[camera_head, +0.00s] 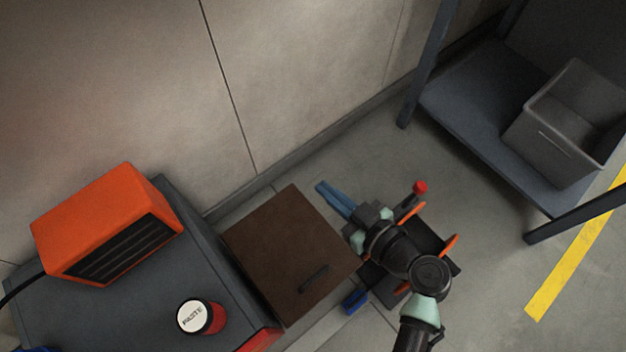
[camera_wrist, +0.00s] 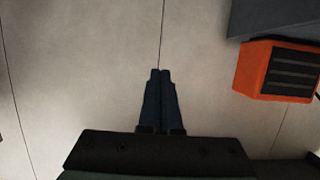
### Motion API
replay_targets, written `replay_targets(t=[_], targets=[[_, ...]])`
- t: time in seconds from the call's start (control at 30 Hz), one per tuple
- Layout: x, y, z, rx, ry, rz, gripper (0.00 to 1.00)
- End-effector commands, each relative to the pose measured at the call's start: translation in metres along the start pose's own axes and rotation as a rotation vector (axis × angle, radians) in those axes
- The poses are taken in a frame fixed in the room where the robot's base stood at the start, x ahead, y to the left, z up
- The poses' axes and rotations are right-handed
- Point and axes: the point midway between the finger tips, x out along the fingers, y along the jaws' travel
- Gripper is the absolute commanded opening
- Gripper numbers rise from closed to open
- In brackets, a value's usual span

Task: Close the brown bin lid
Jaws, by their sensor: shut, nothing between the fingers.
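The brown bin lid (camera_head: 275,235) shows in the head view as a flat brown panel with a dark handle (camera_head: 313,278) near its lower right edge. It hides the bin under it, and I cannot tell whether it lies fully shut or is tilted a little. My gripper (camera_head: 320,186) has its blue fingers together and empty, just past the lid's upper right edge, pointing toward the wall. I see no clear contact with the lid. The wrist view shows the closed fingers (camera_wrist: 160,73) against the pale wall panels; the lid is not visible there.
A grey cabinet (camera_head: 105,310) left of the lid bears an orange heater-like box (camera_head: 105,215) and a paste tin (camera_head: 197,316). A dark fixture with orange levers (camera_head: 448,245) lies beneath my arm. A shelf (camera_head: 455,110) with a grey bin (camera_head: 565,125) stands right.

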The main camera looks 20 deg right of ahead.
Motion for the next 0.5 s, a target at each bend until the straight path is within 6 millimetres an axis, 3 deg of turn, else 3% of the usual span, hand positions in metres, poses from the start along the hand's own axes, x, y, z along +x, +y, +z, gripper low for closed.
replay_targets(t=[0.03, 0.17, 0.5], targets=[[-0.003, 0.000, 0.021, 0.003, 0.029, 0.002, 0.00], [-0.018, 0.000, 0.040, 0.002, 0.106, 0.003, 0.00], [-0.050, 0.000, 0.101, 0.002, 0.099, 0.001, 0.00]])
